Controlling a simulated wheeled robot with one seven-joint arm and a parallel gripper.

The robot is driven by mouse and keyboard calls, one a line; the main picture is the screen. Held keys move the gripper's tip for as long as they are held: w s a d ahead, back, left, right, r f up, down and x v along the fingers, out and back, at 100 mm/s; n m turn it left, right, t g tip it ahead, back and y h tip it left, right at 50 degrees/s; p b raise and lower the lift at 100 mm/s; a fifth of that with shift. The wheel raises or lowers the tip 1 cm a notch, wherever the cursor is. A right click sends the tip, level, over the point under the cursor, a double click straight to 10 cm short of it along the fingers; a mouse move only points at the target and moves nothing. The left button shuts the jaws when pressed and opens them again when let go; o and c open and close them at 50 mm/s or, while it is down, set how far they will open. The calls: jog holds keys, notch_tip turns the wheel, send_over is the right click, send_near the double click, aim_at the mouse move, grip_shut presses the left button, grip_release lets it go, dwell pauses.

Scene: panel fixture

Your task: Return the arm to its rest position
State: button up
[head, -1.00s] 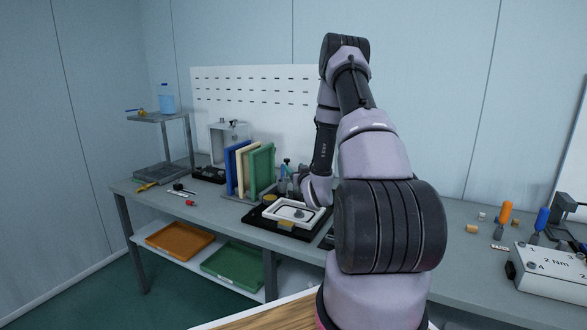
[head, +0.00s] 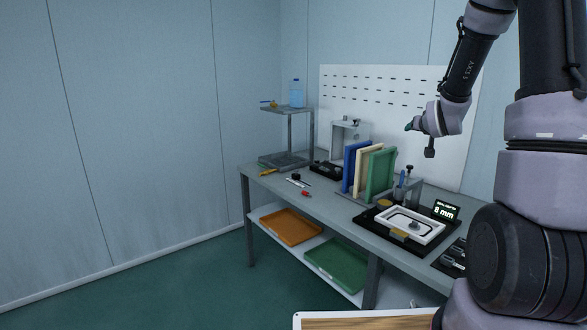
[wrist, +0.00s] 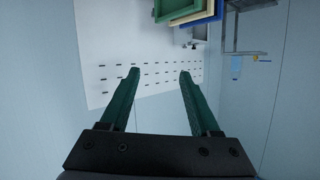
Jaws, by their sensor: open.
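My arm rises at the right of the head view, and its forearm reaches left over the bench. My gripper (head: 418,130) is raised above the bench, in front of the white perforated board (head: 342,92). In the wrist view my gripper (wrist: 158,74) shows two green fingers spread apart with nothing between them. The wrist picture is turned upside down. The gripper touches nothing that I can see.
The bench (head: 325,205) holds blue, cream and green panels (head: 381,172) in a rack. A white frame (head: 411,226) lies in a black fixture beside an "8 mm" display (head: 446,211). Air around the gripper is clear.

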jog(key=s+a+r+g+y, duration=0.1)
jog(key=s+a+r+g, duration=0.1)
jog(key=s+a+r, duration=0.45)
jog(key=s+a+r+g+y, duration=0.1)
jog(key=s+a, duration=0.2)
jog(key=s, duration=0.6)
jog(key=s+a+r+g+y, duration=0.1)
jog(key=s+a+r+g, duration=0.1)
jog(key=s, duration=0.8)
jog(key=s+a+r+g+y, duration=0.1)
jog(key=s+a, duration=0.3)
jog(key=s, duration=0.5)
jog(key=shift+s+r+g+y, duration=0.25)
jog(key=shift+r+g+y, duration=0.05)
jog(key=shift+r, duration=0.2)
jog(key=shift+d+m, duration=0.2)
jog(key=shift+m, duration=0.1)
